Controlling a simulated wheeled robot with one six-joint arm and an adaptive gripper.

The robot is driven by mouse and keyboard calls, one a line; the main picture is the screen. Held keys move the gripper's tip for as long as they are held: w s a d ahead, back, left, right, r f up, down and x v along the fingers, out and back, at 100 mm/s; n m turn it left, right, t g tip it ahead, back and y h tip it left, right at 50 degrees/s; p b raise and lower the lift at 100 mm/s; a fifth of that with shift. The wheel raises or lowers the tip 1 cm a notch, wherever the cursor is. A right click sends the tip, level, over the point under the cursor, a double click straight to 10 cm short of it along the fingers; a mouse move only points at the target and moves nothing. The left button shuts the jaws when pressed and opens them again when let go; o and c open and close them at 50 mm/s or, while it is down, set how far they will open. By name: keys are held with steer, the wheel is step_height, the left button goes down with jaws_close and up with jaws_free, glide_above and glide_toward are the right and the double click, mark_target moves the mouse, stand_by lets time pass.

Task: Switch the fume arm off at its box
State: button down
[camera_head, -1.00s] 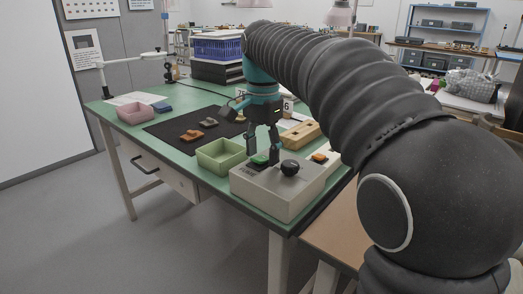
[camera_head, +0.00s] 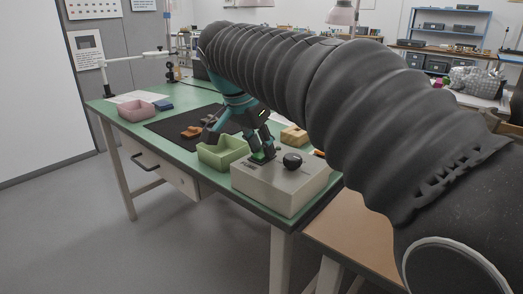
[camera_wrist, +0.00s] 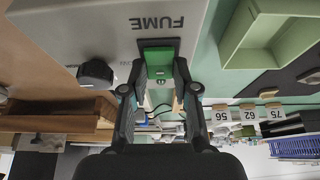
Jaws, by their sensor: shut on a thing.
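The fume box (camera_head: 275,192) is a pale grey box at the near right corner of the green bench. In the wrist view its top (camera_wrist: 85,40) shows the word FUME upside down. A green rocker switch (camera_wrist: 158,54) and a black round knob (camera_wrist: 96,73) are on that top; the knob also shows in the head view (camera_head: 292,160). My gripper (camera_wrist: 158,68) has one finger at each side of the green switch and is shut on it. In the head view my gripper (camera_head: 262,155) is tilted, hiding most of the switch.
A light green tray (camera_head: 222,160) stands just left of the box. A dark mat (camera_head: 165,129) with brown sherds (camera_head: 191,132) lies behind it. A pink tray (camera_head: 136,111) is at the far left. A wooden block (camera_head: 294,137) stands behind the box.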

stand_by(0.3)
steer(key=c, duration=0.9)
jaws_free()
steer(key=v, duration=1.2)
steer(key=shift+a+f, duration=0.1)
